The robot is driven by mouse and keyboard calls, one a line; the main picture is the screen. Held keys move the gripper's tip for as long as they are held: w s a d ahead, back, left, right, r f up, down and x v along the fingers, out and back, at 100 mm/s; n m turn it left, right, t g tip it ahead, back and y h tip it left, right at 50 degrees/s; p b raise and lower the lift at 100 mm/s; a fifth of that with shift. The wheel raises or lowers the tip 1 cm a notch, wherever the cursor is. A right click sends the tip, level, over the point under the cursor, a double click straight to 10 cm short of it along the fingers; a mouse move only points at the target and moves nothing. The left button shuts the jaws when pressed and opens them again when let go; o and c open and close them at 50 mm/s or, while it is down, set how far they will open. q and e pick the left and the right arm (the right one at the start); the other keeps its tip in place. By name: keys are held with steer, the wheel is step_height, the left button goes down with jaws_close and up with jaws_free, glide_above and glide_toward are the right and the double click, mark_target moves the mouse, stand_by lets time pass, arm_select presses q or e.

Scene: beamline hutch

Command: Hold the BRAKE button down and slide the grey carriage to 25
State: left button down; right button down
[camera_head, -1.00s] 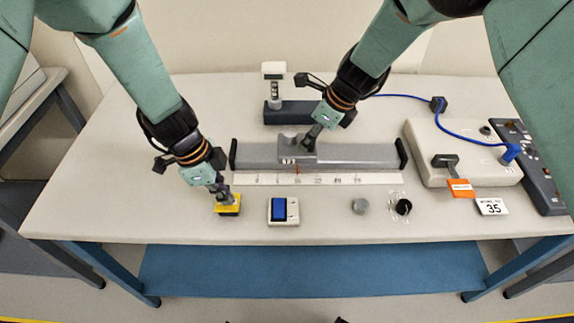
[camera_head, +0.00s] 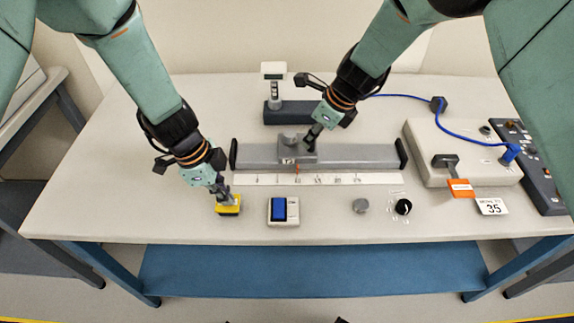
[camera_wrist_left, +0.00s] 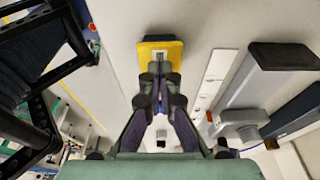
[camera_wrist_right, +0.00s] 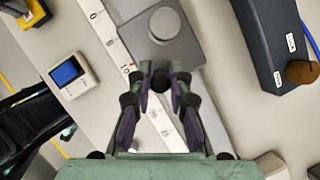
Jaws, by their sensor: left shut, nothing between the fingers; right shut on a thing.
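The yellow BRAKE button block (camera_head: 229,209) sits at the left front of the table. My left gripper (camera_head: 222,192) is shut and empty, its fingertips down on the block; the left wrist view also shows the block (camera_wrist_left: 160,46) at the fingertips. The grey carriage (camera_head: 288,152) sits left of the middle of its rail (camera_head: 360,156), above a white number scale (camera_head: 340,179). My right gripper (camera_head: 311,143) is shut on the carriage. In the right wrist view the carriage (camera_wrist_right: 182,50) lies beyond the fingertips, which hide the gripped part; its red pointer seems near the 10.
A box with a blue screen (camera_head: 284,210), a grey knob (camera_head: 360,205) and a black dial (camera_head: 403,206) stand at the front. A card reading 35 (camera_head: 492,206) lies at right, near a control box (camera_head: 430,150) with an orange tag. A dark block (camera_head: 292,113) stands behind the rail.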

steer(key=shift+d, duration=7.5)
steer(key=c, duration=1.2)
jaws_free()
steer(key=shift+o, duration=0.2)
step_height(320, 180, up, 8)
